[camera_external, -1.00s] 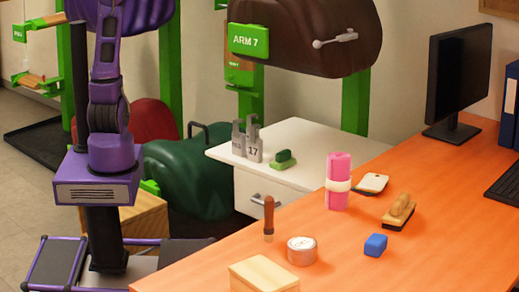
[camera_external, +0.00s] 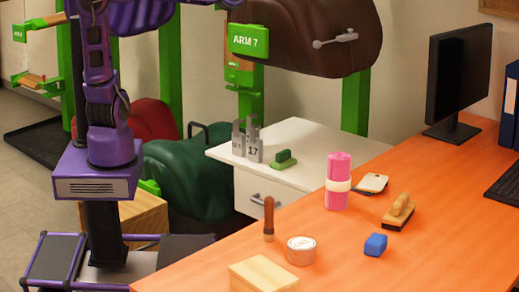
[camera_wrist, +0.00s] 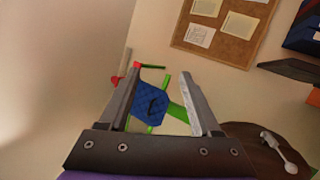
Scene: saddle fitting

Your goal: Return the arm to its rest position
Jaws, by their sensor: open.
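My gripper (camera_wrist: 161,72) is open in the wrist view, its two grey fingers spread apart with nothing held between them. A blue quilted piece (camera_wrist: 150,104) on a green rack shows beyond the fingers, well apart from them. In the external view my purple arm (camera_external: 100,60) rises from its column at the left, and a link reaches right along the top edge. The end of the arm is not clearly seen there.
An orange desk (camera_external: 450,240) with several small items fills the right. Behind it stand a white cabinet (camera_external: 310,140) and a brown saddle (camera_external: 310,30) on a green stand. A corkboard (camera_wrist: 222,28) hangs on the wall. Space around the fingers looks clear.

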